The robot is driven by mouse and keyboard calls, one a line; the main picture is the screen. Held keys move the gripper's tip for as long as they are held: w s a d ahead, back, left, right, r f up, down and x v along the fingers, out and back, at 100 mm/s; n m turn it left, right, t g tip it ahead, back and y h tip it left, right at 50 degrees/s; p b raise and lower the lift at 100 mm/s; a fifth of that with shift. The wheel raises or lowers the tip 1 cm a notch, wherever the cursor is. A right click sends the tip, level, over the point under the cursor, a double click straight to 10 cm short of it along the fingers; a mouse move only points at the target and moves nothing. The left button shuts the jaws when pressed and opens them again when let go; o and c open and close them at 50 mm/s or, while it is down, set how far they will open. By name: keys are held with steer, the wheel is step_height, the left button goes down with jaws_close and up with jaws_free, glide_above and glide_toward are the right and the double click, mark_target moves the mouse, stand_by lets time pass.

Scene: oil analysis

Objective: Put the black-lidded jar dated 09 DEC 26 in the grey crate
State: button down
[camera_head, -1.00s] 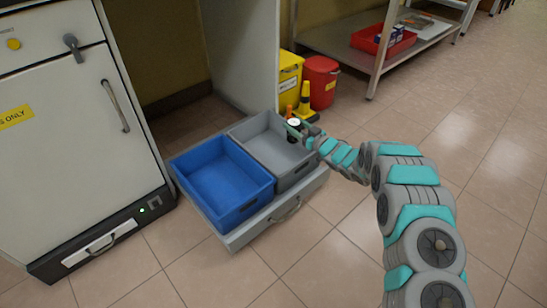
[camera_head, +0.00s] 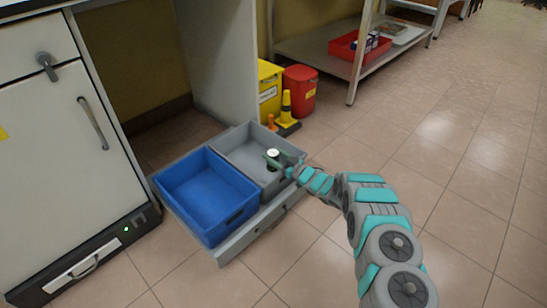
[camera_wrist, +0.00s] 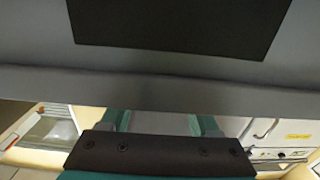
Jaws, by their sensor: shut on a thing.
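My gripper (camera_head: 273,156) is shut on a small jar (camera_head: 272,153) with a pale round top and a dark part below it. The label and date cannot be read. In the head view the jar overlaps the right part of the grey crate (camera_head: 222,146); whether it is inside or just above the crate is hard to tell. In the wrist view my gripper's teal fingers (camera_wrist: 163,124) show at the bottom, with a large grey surface with a black rectangle beyond. The jar is not clearly visible there.
A blue crate (camera_head: 180,208) sits beside the grey crate on a low grey pull-out tray (camera_head: 235,248). Yellow and red bins (camera_head: 299,92), a small yellow cone (camera_head: 286,107) and an orange item stand just behind. A shelf with a red tray (camera_head: 342,51) is farther back. Floor at right is clear.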

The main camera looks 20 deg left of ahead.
steer(key=shift+f, duration=0.35)
steer(key=shift+f, duration=0.15)
steer(key=shift+f+b, duration=0.3)
steer(key=shift+f, duration=0.2)
steer(key=shift+c, duration=0.6)
jaws_free()
steer(key=shift+s+f, duration=0.1)
steer(key=shift+f, duration=0.05)
steer(key=shift+r, duration=0.3)
steer(key=shift+r+p, duration=0.4)
steer(key=shift+r, duration=0.1)
steer(key=v, duration=1.2)
